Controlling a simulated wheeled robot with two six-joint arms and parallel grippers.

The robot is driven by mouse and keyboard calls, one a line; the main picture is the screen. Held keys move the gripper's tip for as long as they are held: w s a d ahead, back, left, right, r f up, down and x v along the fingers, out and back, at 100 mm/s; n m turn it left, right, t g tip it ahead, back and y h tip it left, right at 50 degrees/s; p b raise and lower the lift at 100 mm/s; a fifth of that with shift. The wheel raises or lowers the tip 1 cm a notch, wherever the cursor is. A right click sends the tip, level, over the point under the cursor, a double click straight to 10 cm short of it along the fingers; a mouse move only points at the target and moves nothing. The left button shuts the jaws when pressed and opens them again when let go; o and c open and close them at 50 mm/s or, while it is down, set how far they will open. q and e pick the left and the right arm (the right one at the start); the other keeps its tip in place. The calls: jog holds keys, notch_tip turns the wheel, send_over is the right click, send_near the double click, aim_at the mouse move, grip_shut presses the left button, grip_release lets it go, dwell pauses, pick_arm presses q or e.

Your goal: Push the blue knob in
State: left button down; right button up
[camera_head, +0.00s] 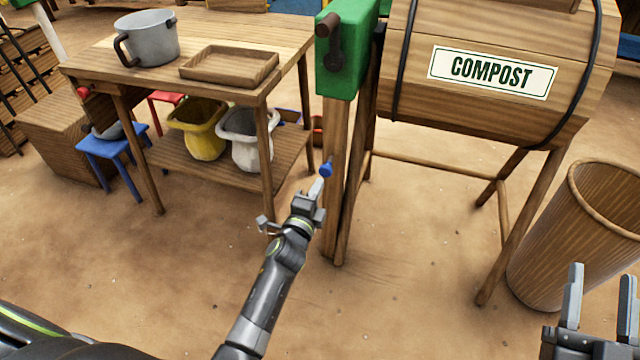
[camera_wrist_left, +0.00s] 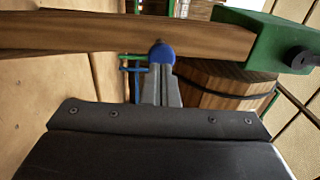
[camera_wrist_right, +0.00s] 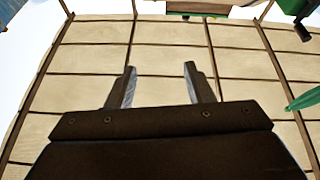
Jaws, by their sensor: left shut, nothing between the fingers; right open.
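The blue knob (camera_head: 326,169) is a small ball on the side of the upright wooden post (camera_head: 335,130) of the compost tumbler's stand. My left gripper (camera_head: 318,186) is shut and empty, its fingertips right at the knob. In the left wrist view the knob (camera_wrist_left: 162,54) sits directly beyond the shut fingertips (camera_wrist_left: 160,72), against the wooden post (camera_wrist_left: 90,36). Whether the tips touch it I cannot tell for sure. My right gripper (camera_head: 600,300) is open and empty at the lower right, far from the knob; its spread fingers (camera_wrist_right: 160,85) also show in the right wrist view.
A green box with a dark crank (camera_head: 345,50) tops the post. The wooden compost barrel (camera_head: 490,75) is to its right. A wooden bin (camera_head: 570,240) stands near my right gripper. A table (camera_head: 90,62) with a pot (camera_head: 150,40) and tray (camera_head: 230,66) stands left. Open floor lies in front.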

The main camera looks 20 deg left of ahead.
aim_at(327, 168)
pick_arm(q)
jog(key=shift+w+b, duration=0.4)
jog(key=shift+w, duration=0.75)
pick_arm(e)
jog(key=s+a+r+n+t+y, duration=0.1)
jog(key=s+r+n+t, duration=0.1)
jog(key=s+r+t, duration=0.1)
jog(key=shift+a+r+t+y, duration=0.25)
jog(key=shift+r+t, duration=0.25)
jog(key=shift+r, duration=0.55)
